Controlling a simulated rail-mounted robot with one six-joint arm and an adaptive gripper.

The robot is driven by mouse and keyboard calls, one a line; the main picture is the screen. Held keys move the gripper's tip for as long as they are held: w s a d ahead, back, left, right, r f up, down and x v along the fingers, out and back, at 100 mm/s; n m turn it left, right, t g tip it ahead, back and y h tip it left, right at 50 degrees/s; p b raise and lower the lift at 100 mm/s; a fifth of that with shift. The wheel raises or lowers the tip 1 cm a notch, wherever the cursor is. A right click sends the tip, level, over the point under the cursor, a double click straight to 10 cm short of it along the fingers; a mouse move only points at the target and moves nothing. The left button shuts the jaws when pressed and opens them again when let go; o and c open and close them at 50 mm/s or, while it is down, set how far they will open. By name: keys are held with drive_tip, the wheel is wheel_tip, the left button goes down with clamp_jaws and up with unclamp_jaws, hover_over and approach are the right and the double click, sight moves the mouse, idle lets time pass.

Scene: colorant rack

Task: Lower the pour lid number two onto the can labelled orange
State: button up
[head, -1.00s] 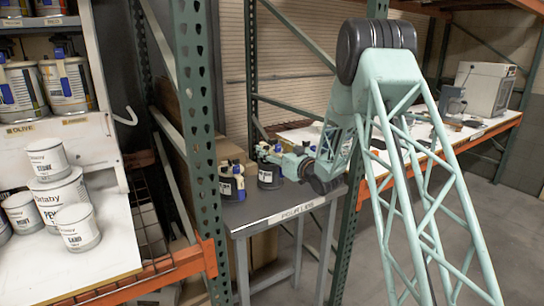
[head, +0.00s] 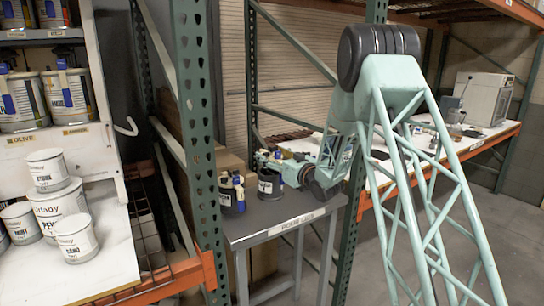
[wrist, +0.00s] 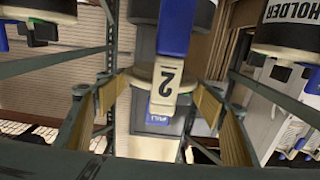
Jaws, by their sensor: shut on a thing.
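I cannot read an orange label on any can.
Another holder (head: 226,194) stands left on the lid table, with blue-handled lids by it. In the wrist view a holder (wrist: 287,22) is close at the upper right. Cans (head: 76,240) stand on the left shelf. A green rack post (head: 196,150) rises between shelf and table.

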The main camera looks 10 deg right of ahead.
drive_tip(key=shift+r+p, duration=2.45)
drive_tip(key=shift+r, duration=0.5)
drive_tip(key=shift+r, duration=0.15)
